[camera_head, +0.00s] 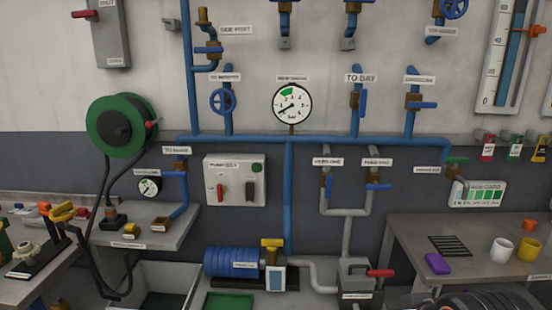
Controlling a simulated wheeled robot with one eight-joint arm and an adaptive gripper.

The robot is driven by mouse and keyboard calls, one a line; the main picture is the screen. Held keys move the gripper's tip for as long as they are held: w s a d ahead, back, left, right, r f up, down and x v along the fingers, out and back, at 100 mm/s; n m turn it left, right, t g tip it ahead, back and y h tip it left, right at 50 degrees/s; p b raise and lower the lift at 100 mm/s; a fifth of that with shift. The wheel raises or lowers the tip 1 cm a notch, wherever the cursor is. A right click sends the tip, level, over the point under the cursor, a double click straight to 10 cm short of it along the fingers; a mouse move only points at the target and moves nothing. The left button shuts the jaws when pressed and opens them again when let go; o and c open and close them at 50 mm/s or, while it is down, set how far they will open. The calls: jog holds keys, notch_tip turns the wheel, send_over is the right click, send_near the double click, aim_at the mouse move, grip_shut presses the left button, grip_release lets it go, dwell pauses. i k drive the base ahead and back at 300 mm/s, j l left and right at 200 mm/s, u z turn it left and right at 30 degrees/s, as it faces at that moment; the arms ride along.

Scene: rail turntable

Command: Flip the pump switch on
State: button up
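A pale pump switch box (235,180) is fixed to the wall left of the middle, with a white label that seems to start with "PUMP". On its front are a red lever (222,191), which looks upright, and a dark upright piece (249,190) to the right of it. A small green button or lamp (257,167) is at its upper right. I cannot tell from the lever whether the switch is on or off. The blue ribbed pump (232,262) stands below the box. My gripper cannot be made out in this view.
Blue pipes with valves and a round gauge (292,104) run over the wall. A green hose reel (120,125) hangs to the left, its black hose dropping past the left shelf (170,238). The right bench (405,228) holds cups and a purple block (437,263). Nothing stands directly before the box.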

aim_at(250, 186)
jog(key=i+j, duration=0.2)
jog(key=i, duration=0.2)
jog(key=i+j, duration=0.2)
jog(key=i, duration=0.15)
jog(key=i+j, duration=0.25)
jog(key=i, duration=0.15)
